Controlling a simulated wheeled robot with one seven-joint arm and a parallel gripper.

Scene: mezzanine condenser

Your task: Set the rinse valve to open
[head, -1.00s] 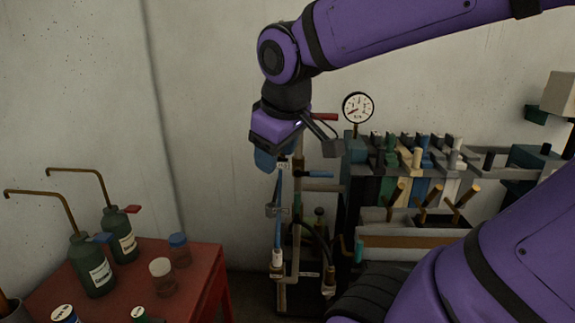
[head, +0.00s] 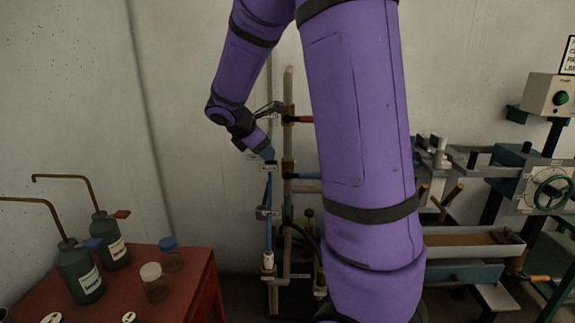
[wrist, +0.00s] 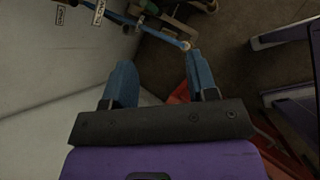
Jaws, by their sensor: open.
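My gripper (head: 267,154) is in front of the upper part of the pipe stand (head: 288,85), beside the top of a blue hose (head: 268,185). In the wrist view its two blue fingers (wrist: 162,72) are apart with nothing between them. The stand carries a red lever (head: 301,119), a blue lever (head: 307,176) and a grey fitting (head: 266,213) on the hose line. My arm hides part of the stand's right side.
A red table (head: 190,293) at the left holds green bottles (head: 81,275) with bent spouts and small jars (head: 152,281). A bench with a trough (head: 470,248) and a green handwheel (head: 553,193) stands right. The wall is close behind the stand.

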